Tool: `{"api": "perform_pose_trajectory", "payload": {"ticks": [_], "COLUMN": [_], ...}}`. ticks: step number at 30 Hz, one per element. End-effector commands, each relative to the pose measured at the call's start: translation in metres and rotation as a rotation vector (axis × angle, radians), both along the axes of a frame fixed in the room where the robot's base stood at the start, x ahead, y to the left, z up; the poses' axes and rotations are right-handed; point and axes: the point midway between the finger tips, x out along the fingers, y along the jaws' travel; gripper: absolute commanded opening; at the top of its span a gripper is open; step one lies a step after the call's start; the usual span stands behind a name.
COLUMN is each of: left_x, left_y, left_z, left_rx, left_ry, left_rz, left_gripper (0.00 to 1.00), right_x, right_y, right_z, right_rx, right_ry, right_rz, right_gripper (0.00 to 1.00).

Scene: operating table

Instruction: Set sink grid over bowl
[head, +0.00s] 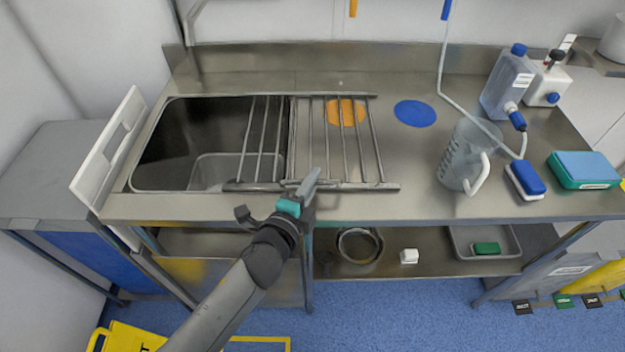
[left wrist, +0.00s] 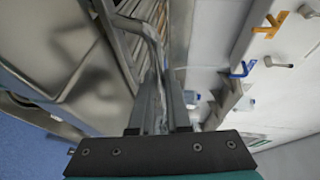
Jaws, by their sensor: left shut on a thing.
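The sink grid (head: 344,186), a metal rack of parallel bars, lies partly over the right part of the sink bowl (head: 165,140) and partly over the steel counter to its right. The left part of the bowl is uncovered. A clear tub (head: 206,172) shows inside the bowl. My left gripper (head: 309,184) is at the grid's front rail, shut on it. In the left wrist view the fingers (left wrist: 162,100) close around a metal bar of the grid (left wrist: 150,38). I cannot tell whether the grid rests or hangs slightly above the counter. My right gripper is not in view.
An orange disc (head: 345,112) shows under the grid bars, with a blue disc (head: 414,113) beside it. A clear jug (head: 466,160), bottles (head: 506,85), a blue-and-white block (head: 525,180) and a teal box (head: 583,170) stand on the right. A white board (head: 105,160) stands at the left edge.

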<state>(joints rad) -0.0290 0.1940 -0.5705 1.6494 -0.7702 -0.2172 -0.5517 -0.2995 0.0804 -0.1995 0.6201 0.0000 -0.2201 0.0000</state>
Motion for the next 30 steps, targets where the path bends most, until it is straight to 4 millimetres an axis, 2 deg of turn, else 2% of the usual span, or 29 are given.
{"api": "perform_pose_trajectory", "payload": {"ticks": [25, 30], "left_x": [0.000, 0.000], "left_y": [0.000, 0.011], "left_z": [0.000, 0.000], "left_rx": [0.000, 0.003], "left_ry": [0.001, 0.001], "left_rz": [0.000, -0.001], "left_gripper": [0.00, 0.00], "right_x": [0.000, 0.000], "right_y": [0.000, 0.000], "right_z": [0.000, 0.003], "right_rx": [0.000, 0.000], "right_ry": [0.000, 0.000], "right_rz": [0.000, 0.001], "right_gripper": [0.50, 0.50]}}
